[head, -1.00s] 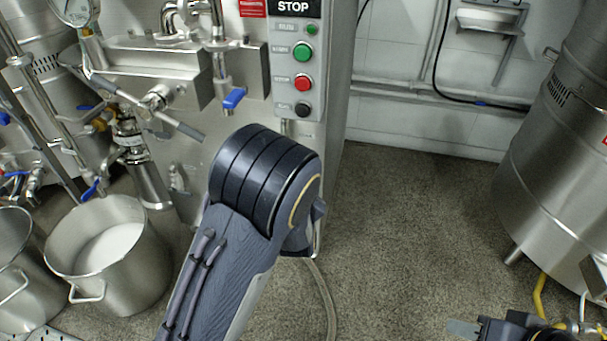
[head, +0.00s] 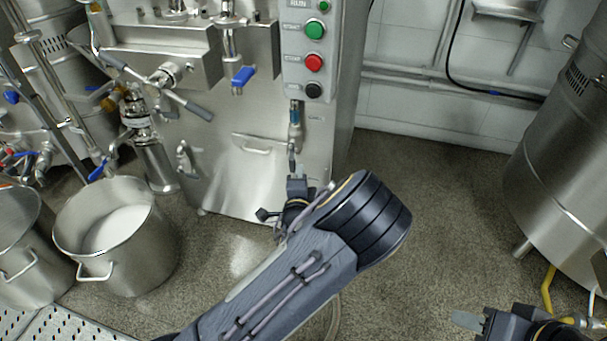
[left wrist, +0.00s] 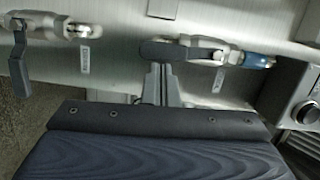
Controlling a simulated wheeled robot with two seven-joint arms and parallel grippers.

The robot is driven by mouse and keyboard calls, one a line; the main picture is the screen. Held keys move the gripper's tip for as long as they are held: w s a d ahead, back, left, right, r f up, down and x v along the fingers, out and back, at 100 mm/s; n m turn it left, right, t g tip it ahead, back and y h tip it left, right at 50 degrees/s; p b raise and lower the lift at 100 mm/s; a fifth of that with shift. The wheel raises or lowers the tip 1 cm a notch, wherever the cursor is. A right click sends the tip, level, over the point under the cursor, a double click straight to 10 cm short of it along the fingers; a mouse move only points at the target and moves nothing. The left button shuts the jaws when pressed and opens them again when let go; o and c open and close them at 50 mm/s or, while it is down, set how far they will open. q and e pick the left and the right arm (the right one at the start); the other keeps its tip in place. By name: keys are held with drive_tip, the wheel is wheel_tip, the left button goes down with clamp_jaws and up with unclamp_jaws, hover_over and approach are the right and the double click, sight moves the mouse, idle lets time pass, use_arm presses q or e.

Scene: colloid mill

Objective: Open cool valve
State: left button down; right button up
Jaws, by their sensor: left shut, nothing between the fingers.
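A valve with a blue fitting (head: 295,116) is on the machine's steel front, below the control panel. In the left wrist view the valve (left wrist: 215,52) has a dark lever (left wrist: 168,49) and a small hanging tag too blurred to read. My left gripper (head: 297,178) is shut and empty, just below this valve. In the left wrist view its fingertips (left wrist: 161,78) are at the lever; I cannot tell if they touch. A second valve (left wrist: 72,27) with a dark lever and tag is at the left. My right gripper (head: 478,321) is partly in view at the bottom right; its opening is unclear.
The control panel (head: 313,62) has green, red and black buttons. A blue-handled valve (head: 242,76) hangs left of it. Steel pots (head: 117,238) stand on the floor at the left, and a large steel tank (head: 560,165) stands at the right. The floor between machine and tank is clear.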

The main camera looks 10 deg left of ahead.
use_arm(q)
drive_tip(key=shift+a+f+m, duration=0.15)
drive_tip(key=shift+a+m, duration=0.1)
drive_tip(key=shift+m, duration=0.05)
use_arm(e)
drive_tip(key=shift+f, duration=0.15)
drive_tip(key=shift+d, duration=0.1)
idle(0.4)
